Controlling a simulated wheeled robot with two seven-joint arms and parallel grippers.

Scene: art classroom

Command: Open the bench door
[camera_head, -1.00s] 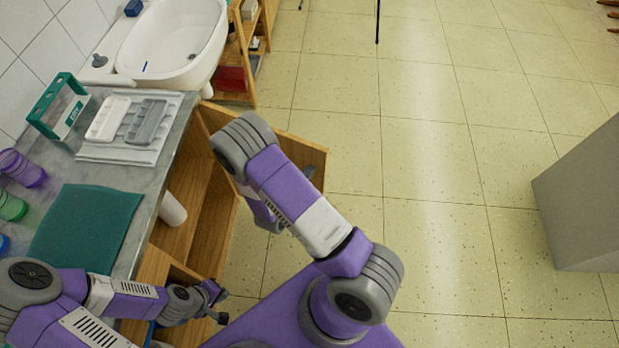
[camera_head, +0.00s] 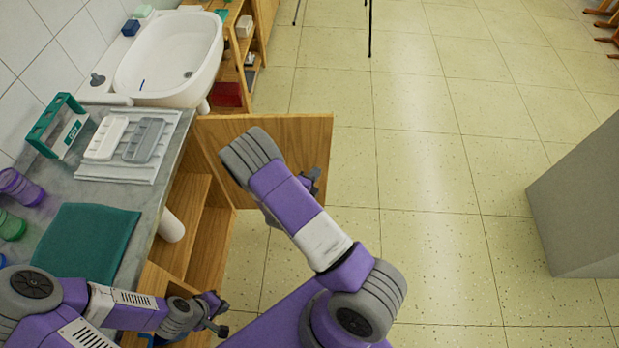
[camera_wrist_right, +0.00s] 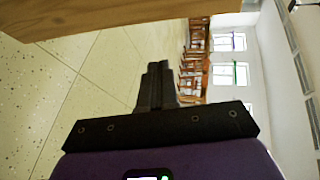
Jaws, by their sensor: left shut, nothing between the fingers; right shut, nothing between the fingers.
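The bench door (camera_head: 295,135) is a wooden panel standing open, swung out from the far end of the bench cabinet (camera_head: 205,235). Its wooden surface also fills the top of the right wrist view (camera_wrist_right: 110,15). My right gripper (camera_head: 313,177) is partly hidden by its arm, close to the door's near face by the free edge. In the right wrist view its fingers (camera_wrist_right: 158,78) are shut and empty below the panel; whether they touch it I cannot tell. My left gripper (camera_head: 218,318) is shut and empty at the near end of the cabinet opening.
The worktop (camera_head: 90,185) holds a teal mat (camera_head: 88,245), a tray (camera_head: 128,140), a green rack (camera_head: 57,125) and cups. A white sink (camera_head: 170,55) is beyond. A white roll (camera_head: 171,226) is in the cabinet. A grey block (camera_head: 580,205) stands right; floor between is clear.

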